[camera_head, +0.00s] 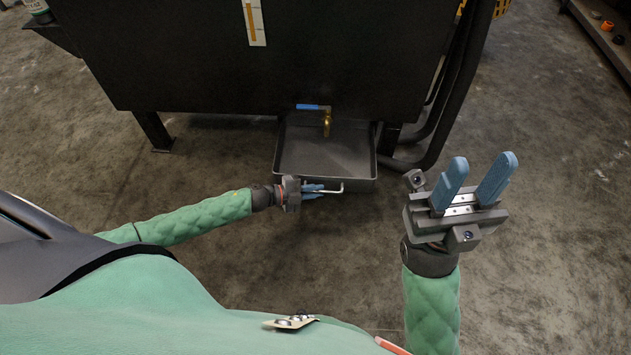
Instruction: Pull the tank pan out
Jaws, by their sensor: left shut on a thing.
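The tank pan (325,150) is a dark grey, shallow rectangular tray under the front of the black tank (240,62). Its front part sticks out from below the tank, under the brass tap (327,122). A light metal handle (334,188) is on its front wall. My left gripper (314,190) reaches in from the left and is shut on the left part of this handle; its blue fingers partly hide it. My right gripper (483,180) is raised at the right, its two blue fingers apart with nothing between them.
A blue tap lever (307,107) sits above the pan. Dark hoses (440,130) run down at the pan's right, beside a tank leg. The concrete floor (250,275) in front of the pan is clear. A shelf (605,38) with small parts stands at the far right.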

